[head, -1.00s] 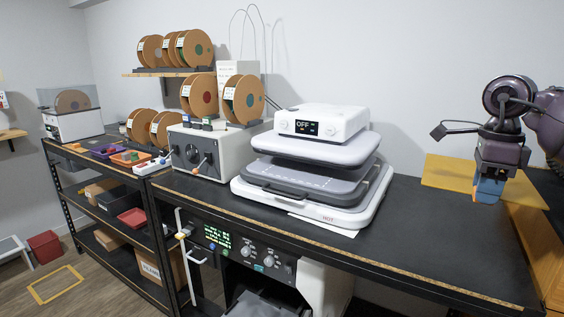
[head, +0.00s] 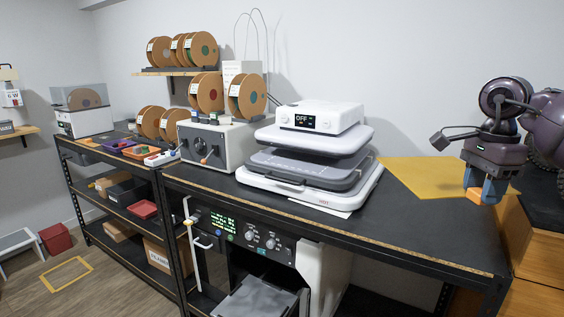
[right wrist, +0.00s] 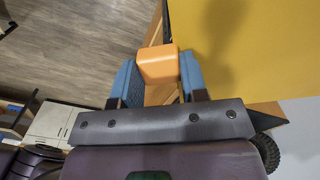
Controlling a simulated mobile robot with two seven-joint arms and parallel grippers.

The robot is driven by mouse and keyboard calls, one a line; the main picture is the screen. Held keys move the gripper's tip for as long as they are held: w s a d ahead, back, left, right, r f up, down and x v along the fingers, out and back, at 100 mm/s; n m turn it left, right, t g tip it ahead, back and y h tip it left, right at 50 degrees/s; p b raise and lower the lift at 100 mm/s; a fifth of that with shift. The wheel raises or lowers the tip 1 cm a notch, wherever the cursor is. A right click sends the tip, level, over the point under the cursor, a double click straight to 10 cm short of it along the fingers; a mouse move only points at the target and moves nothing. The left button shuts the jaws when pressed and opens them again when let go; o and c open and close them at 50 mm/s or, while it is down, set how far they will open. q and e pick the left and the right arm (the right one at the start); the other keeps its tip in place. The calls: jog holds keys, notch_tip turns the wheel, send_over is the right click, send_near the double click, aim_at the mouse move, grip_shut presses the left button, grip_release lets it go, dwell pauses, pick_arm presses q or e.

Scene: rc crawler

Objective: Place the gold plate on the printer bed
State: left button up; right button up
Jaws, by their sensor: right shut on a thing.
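The gold plate (head: 410,175) is a flat yellow sheet above the right part of the black bench, just right of the white press. My right gripper (head: 484,190) is shut on an orange block (head: 476,195) at the plate's near right edge. In the right wrist view the orange block (right wrist: 158,65) sits between the blue fingers, with the plate (right wrist: 255,50) beside it. Under the bench, a machine with a green display (head: 218,225) has a grey flat bed (head: 258,300) low at its front; I cannot tell whether this is the printer bed. My left gripper is not in view.
The white press (head: 310,190), showing OFF, stands on the bench (head: 400,235). A grey box (head: 215,145) and filament spools (head: 247,95) stand to its left. The bench front right is clear. Wooden drawers (head: 530,250) stand at the right. A white handle (head: 195,225) sticks out below the bench.

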jog(key=shift+a+f+n, duration=0.1)
jog(key=shift+a+n, duration=0.4)
jog(key=shift+n, duration=0.4)
pick_arm(q)
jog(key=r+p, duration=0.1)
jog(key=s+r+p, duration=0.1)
jog(key=p, duration=0.1)
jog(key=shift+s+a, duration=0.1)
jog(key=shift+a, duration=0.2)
pick_arm(e)
jog(key=s+a+f+n, duration=0.6)
jog(key=a+f+n, duration=0.2)
jog(key=f, duration=0.2)
jog(key=s+a+f+n, duration=0.7)
jog(key=f, duration=0.3)
jog(key=shift+s+a+f+n, duration=0.25)
jog(key=shift+a+n, duration=0.1)
jog(key=shift+n, duration=0.05)
